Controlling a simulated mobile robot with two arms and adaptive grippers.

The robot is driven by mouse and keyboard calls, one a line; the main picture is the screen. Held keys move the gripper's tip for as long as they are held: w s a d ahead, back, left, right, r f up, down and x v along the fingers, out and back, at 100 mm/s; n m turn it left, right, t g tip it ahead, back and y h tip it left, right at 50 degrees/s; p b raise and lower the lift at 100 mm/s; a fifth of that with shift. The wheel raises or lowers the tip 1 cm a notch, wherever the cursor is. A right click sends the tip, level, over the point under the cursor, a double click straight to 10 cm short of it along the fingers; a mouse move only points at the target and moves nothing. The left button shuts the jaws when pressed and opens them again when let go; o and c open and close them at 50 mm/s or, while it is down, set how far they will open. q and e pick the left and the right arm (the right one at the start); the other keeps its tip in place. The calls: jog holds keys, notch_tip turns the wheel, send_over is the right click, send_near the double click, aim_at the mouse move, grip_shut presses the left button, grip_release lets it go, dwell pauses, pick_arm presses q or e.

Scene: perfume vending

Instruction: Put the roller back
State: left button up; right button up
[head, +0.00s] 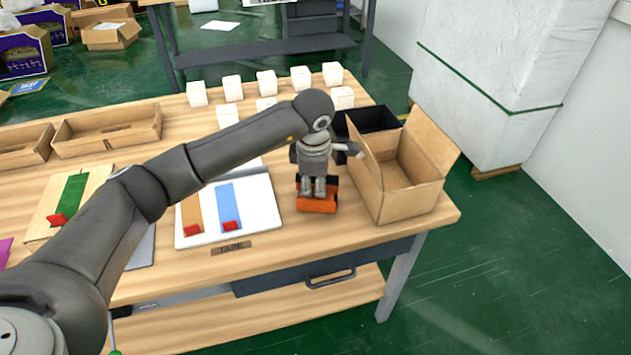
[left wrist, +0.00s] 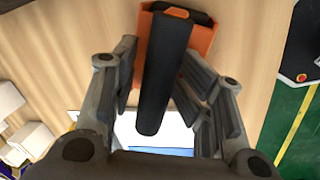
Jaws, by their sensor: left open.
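The roller, with an orange body (head: 317,205) and a black handle, sits on the wooden table just left of the open cardboard box. Its upper part is largely hidden by my gripper in the head view. My left gripper (head: 318,186) is right above it, pointing down and open. In the left wrist view the roller's black handle (left wrist: 163,85) lies between the two spread fingers of the gripper (left wrist: 160,68). Gaps show beside the handle, and I cannot tell whether any finger touches it. My right gripper is not in view.
The open cardboard box (head: 412,196) stands close to the right, with a black bin (head: 372,120) behind it. A white board (head: 262,212) with orange and blue strips lies to the left. Several white boxes stand at the back. A "TAPE" label (head: 231,248) marks the front edge.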

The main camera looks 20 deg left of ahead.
aim_at(314, 198)
pick_arm(q)
jog(key=shift+r, duration=0.3)
notch_tip(314, 198, up, 12)
jog(key=s, duration=0.2)
jog(key=shift+d+r, duration=0.25)
jog(key=shift+s, duration=0.15)
